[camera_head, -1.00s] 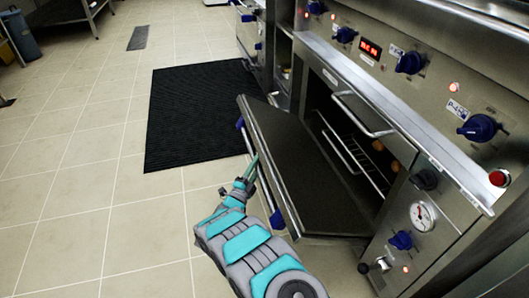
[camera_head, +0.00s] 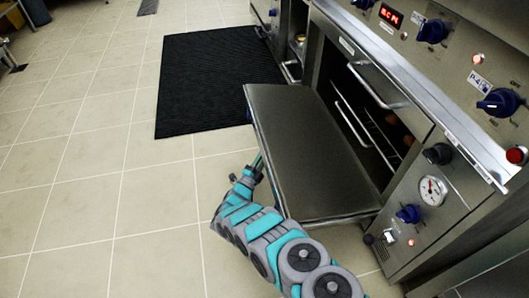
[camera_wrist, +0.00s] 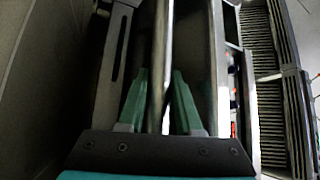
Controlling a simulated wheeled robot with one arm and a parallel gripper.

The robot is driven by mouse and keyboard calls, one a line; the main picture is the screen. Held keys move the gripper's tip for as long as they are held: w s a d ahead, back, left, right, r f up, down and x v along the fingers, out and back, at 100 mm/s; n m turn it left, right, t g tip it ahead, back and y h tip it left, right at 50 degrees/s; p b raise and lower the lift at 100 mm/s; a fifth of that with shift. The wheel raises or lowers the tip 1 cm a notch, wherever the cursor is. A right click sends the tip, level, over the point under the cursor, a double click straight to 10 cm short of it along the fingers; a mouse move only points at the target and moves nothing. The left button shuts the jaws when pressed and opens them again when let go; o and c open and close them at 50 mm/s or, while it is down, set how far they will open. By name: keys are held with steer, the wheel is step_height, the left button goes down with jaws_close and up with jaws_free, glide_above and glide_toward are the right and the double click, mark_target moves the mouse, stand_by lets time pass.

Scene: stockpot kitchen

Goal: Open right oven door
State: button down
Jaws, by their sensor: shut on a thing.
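The right oven door (camera_head: 312,150) is hinged down, its flat inner face turned up and close to level. Behind it the oven cavity is open, with a wire rack (camera_head: 362,128) inside. My gripper (camera_head: 258,165) is at the door's outer edge, partly hidden behind the door. In the wrist view, the teal fingers of my gripper (camera_wrist: 158,85) are on either side of the door's bar handle (camera_wrist: 161,40), shut on it. In the head view the handle is hidden under the door.
A control panel with blue knobs (camera_head: 432,31) and a dial gauge (camera_head: 432,190) surrounds the oven. A fixed rail (camera_head: 378,86) crosses above the opening. A black floor mat (camera_head: 215,80) lies beyond the door. Tiled floor at left is free.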

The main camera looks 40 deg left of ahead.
steer(key=shift+d, duration=0.1)
steer(key=c, duration=0.6)
jaws_free()
steer(key=p+v, duration=0.1)
steer(key=v, duration=0.6)
steer(key=shift+s+f, duration=0.2)
steer(key=shift+s, duration=0.1)
steer(key=shift+d, duration=0.1)
steer(key=shift+s, duration=0.1)
